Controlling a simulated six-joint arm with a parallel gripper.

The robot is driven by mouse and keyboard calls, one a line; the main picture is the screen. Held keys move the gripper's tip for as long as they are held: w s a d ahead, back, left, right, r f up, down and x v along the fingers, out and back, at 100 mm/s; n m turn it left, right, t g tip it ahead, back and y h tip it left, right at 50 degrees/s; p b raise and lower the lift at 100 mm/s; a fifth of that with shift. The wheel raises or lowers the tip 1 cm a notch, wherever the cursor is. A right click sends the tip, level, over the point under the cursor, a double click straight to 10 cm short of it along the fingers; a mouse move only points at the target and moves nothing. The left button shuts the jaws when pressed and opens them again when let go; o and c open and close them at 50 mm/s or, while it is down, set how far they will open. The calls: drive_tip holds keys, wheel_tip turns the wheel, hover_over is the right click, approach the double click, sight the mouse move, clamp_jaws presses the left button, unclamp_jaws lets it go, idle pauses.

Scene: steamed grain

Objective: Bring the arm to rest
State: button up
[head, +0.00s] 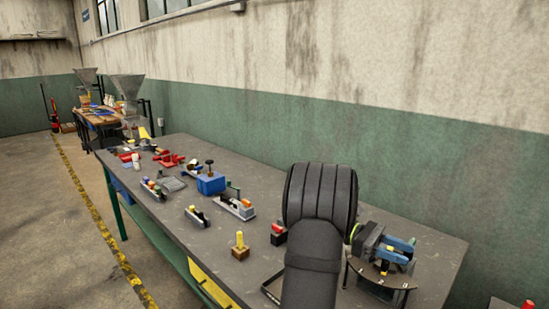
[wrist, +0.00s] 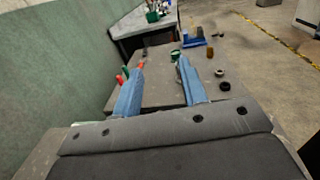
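My gripper (head: 402,250) is over the right end of the long grey workbench (head: 158,205) in the head view, with its blue fingers pointing right. In the wrist view my gripper (wrist: 161,65) has its two blue fingers spread well apart. Nothing is between them. My dark arm links cross the front right of the head view and hide part of the bench. The gap between the gripper and the bench top is hard to judge.
A blue box (head: 211,184), a yellow-topped block (head: 240,247) and several small items stand on the bench left of my arm. A stained green-and-cream wall (head: 420,130) runs behind it. Two dark round pieces (wrist: 224,86) lie right of my fingers in the wrist view.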

sight(389, 264)
drive_tip(key=shift+w+a+f, duration=0.35)
drive_tip(key=shift+w+f, duration=0.1)
drive_tip(key=shift+w, duration=0.2)
drive_tip(key=shift+w+a+f, duration=0.3)
drive_tip(key=shift+w+f, duration=0.15)
drive_tip(key=shift+w, duration=0.15)
wheel_tip(389, 264, down, 3)
drive_tip(key=shift+w+f, duration=0.1)
drive_tip(key=shift+f, duration=0.1)
drive_tip(key=shift+s+d+f+n+t+h, duration=0.3)
drive_tip(key=shift+n+t+h, duration=0.2)
drive_tip(key=shift+t, duration=0.2)
drive_tip(key=d+n+t, duration=0.1)
drive_tip(key=d+n+t+h, duration=0.1)
drive_tip(key=t, duration=0.1)
drive_tip(key=shift+s+h, duration=0.3)
drive_tip(key=shift+s, duration=0.05)
drive_tip(key=shift+d+n+t+h, duration=0.25)
drive_tip(key=shift+d+n+t, duration=0.15)
drive_tip(key=shift+n+t, duration=0.25)
drive_tip(key=shift+d+n+t+h, duration=0.25)
drive_tip(key=shift+d+n+t, duration=0.15)
drive_tip(key=shift+t, duration=0.45)
